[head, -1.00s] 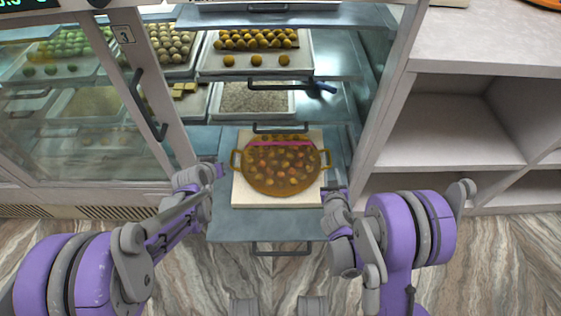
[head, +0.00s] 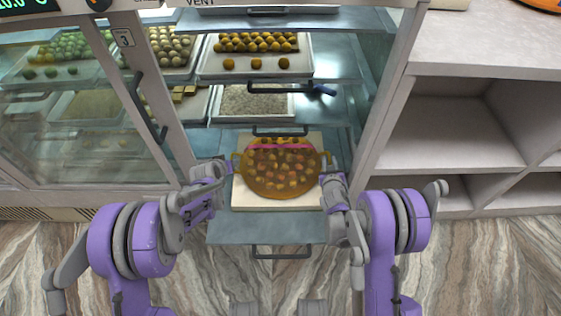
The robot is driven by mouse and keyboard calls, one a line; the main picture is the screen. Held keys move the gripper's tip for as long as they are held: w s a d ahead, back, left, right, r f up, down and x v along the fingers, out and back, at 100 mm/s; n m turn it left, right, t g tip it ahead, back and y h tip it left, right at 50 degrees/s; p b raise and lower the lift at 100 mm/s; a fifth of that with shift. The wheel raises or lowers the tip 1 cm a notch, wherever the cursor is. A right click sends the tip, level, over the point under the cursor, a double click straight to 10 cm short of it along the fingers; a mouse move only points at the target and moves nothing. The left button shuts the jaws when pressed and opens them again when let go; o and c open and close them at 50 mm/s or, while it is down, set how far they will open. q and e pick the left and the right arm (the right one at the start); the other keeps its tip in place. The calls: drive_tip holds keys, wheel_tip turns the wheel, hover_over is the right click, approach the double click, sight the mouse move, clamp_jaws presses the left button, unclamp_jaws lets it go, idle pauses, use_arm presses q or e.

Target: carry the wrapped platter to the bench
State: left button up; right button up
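The wrapped platter (head: 280,182) is a round dish under amber wrap with a pink band, holding several small round sweets. It has a loop handle on each side and rests on a pale square board (head: 262,203) on the pulled-out lower shelf (head: 268,230) of the display case. My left gripper (head: 230,168) is at the platter's left handle. My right gripper (head: 326,177) is at the right handle. The fingertips are small and overlap the handles, so I cannot tell whether either gripper is closed on one.
Shelves above hold trays of sweets (head: 255,62) and a tray of pale grains (head: 252,104). A glass door (head: 80,110) with a dark handle is at left. A white counter with open cubbies (head: 450,125) is at right. Marbled floor is in front.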

use_arm(q)
drive_tip(key=shift+w+f, duration=0.35)
use_arm(e)
drive_tip(key=shift+w+d+f, duration=0.1)
drive_tip(key=shift+w+f, duration=0.1)
drive_tip(key=shift+w, duration=0.25)
use_arm(q)
clamp_jaws()
use_arm(e)
clamp_jaws()
idle(0.6)
